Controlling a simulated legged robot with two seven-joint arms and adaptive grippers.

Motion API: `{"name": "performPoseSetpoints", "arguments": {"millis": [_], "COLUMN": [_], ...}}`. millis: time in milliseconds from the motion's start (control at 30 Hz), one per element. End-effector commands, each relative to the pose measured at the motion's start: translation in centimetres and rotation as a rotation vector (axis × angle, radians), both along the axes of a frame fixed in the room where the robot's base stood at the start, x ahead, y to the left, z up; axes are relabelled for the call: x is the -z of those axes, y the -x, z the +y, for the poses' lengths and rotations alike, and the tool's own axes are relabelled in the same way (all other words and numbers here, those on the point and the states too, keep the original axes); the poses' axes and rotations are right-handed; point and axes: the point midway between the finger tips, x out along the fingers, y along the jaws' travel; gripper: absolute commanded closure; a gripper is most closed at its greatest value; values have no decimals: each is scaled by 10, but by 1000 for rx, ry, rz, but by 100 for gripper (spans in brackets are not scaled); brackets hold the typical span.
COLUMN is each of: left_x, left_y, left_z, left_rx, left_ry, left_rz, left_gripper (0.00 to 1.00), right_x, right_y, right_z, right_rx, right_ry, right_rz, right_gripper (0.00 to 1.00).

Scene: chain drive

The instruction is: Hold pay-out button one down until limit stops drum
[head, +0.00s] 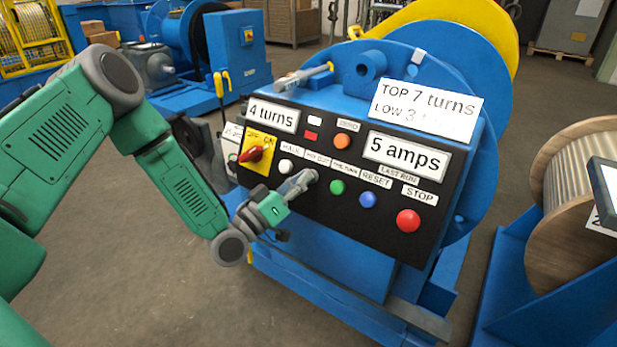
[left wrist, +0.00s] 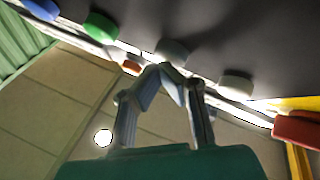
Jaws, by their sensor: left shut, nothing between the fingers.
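The black control panel (head: 300,218) is on the front of a blue winch. The displays read 4 turns (head: 272,115) and 5 amps (head: 407,154). The blue drum (head: 440,60) is behind. My right gripper is out of view.
A card (head: 425,105) reads TOP 7 turns, LOW 3 turns. A blue button (head: 367,200), a red STOP button (head: 408,220), an orange lamp (head: 342,141) and a red rotary switch (head: 255,153) are also on the panel. A wooden reel (head: 560,235) stands at right.

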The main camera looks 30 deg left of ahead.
Motion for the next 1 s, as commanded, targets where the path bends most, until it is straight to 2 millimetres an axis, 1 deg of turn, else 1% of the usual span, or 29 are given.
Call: {"name": "performPoseSetpoints", "arguments": {"millis": [167,500,833,1000], "left_x": [-1,-9,-8,-13], "left_y": [1,15,17,23], "left_z": [0,1,1,2], "left_rx": [0,0,0,0], "left_ry": [0,1,0,0], "left_rz": [1,0,0,1], "left_gripper": [100,100,100,100], "right_x": [-1,-13,-12,-19], "right_y": [0,0,0,0], "right_z": [0,0,0,0], "right_rx": [0,0,0,0], "right_ry": [0,0,0,0], "right_rz": [0,0,0,0], "right_gripper": [38,38,38,38]}}
